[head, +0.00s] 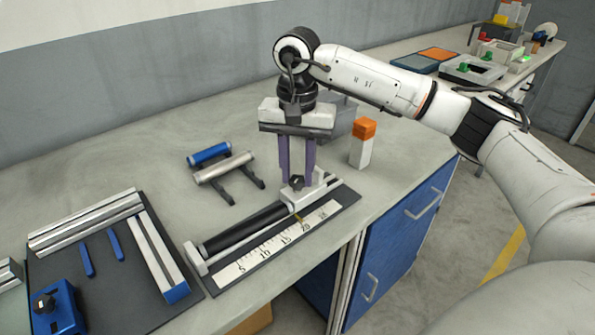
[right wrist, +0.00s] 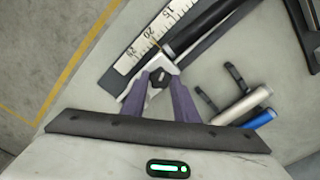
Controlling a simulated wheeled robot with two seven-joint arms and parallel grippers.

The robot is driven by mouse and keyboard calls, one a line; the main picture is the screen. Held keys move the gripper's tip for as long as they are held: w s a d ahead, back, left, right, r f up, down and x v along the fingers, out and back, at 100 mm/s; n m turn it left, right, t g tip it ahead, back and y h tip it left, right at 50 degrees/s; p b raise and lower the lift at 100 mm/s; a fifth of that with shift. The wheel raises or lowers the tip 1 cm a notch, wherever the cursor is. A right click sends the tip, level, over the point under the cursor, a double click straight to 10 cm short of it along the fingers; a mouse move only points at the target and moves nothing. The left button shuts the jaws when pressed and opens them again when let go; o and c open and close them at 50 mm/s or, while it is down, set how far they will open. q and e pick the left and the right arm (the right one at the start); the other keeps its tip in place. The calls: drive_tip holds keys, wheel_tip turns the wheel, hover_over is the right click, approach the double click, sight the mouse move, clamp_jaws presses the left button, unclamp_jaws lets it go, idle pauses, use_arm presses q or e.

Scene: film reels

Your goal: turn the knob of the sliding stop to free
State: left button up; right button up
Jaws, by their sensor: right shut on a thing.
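The sliding stop (head: 309,194) is a white block near the right end of a dark base with a white ruled scale (head: 280,240) and a black rail (head: 245,229). A small black knob (head: 296,182) stands on top of the stop; the knob also shows in the right wrist view (right wrist: 159,78). My right gripper (head: 297,181) points straight down, its purple fingers shut on the knob from both sides. In the right wrist view the fingertips (right wrist: 160,82) flank the knob. The knob's marking is too small to read. My left gripper is not in view.
Blue and silver rollers (head: 224,167) lie on dark brackets behind the scale. A white block with an orange top (head: 361,145) stands right of the gripper. A dark board with metal rails (head: 90,258) and a blue knobbed block (head: 57,309) are at left. A grey bin is partly hidden behind the gripper.

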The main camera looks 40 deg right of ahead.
sight(297, 179)
drive_tip(key=n, duration=0.6)
drive_tip(key=shift+r, duration=0.1)
drive_tip(key=n+b, duration=0.1)
drive_tip(key=n, duration=0.5)
drive_tip(key=shift+n, duration=0.3)
idle(0.3)
drive_tip(key=o, duration=0.8)
wheel_tip(297, 179, up, 10)
drive_tip(key=shift+r, duration=0.15)
idle(0.4)
